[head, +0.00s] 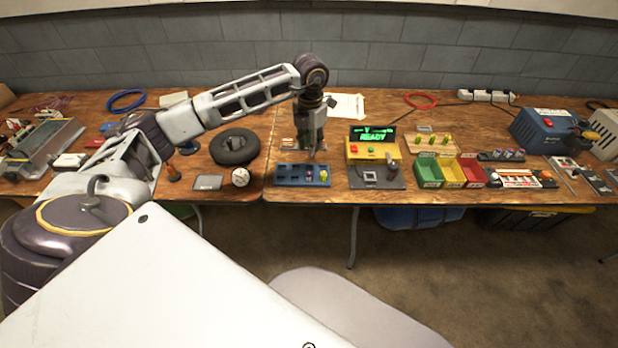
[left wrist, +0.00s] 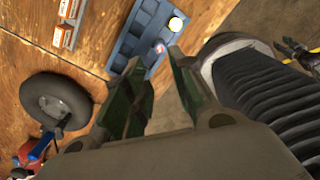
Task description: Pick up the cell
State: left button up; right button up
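A blue tray (head: 288,181) with square pockets lies near the table's front edge. Two small cells stand at its right end: a pinkish-purple cell (head: 309,172) and a yellow-topped cell (head: 323,174). My left gripper (head: 312,153) points down over the right part of the tray. In the left wrist view the left gripper's fingers (left wrist: 157,62) are apart with nothing between them. The small pinkish cell (left wrist: 160,47) shows just beyond the gap between the fingertips, and the yellow-topped cell (left wrist: 177,21) stands farther off. My right gripper is not in view.
A charger with a green READY display (head: 373,134) stands right of the tray. Red, yellow and green bins (head: 452,172) are farther right. The table's front edge is close to the tray.

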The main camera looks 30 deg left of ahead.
aim_at(309, 173)
pick_arm(q)
jog(key=shift+f, duration=4.25)
jog(key=shift+f, duration=0.1)
jog(key=shift+s+a+f, duration=0.1)
jog(key=shift+f, duration=2.45)
jog(key=shift+c, duration=0.3)
grip_shut()
